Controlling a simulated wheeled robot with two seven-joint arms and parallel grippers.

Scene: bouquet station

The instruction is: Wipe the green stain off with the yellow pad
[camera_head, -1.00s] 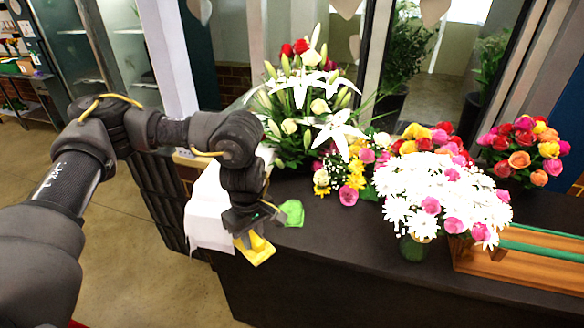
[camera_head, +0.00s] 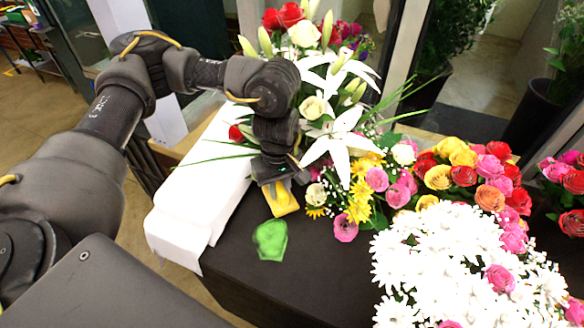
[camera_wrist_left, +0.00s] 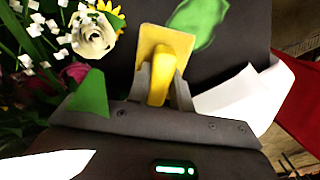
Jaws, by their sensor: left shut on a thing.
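The green stain (camera_head: 270,240) is a bright patch on the dark counter, near its front edge. It also shows in the left wrist view (camera_wrist_left: 200,20), just beyond the pad. My left gripper (camera_head: 273,182) is shut on the handle of the yellow pad (camera_head: 283,203). In the left wrist view the fingers (camera_wrist_left: 160,88) clasp the handle, and the pad's flat base (camera_wrist_left: 160,42) shows beyond them. In the head view the pad is behind the stain, apart from it. I cannot tell whether the pad touches the counter. My right gripper is not in view.
White paper (camera_head: 200,190) hangs over the counter's left edge. White lilies (camera_head: 340,140) and yellow flowers (camera_head: 360,200) crowd the gripper's right side. A white bouquet (camera_head: 460,265) stands at right. The dark counter (camera_head: 320,275) is bare in front.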

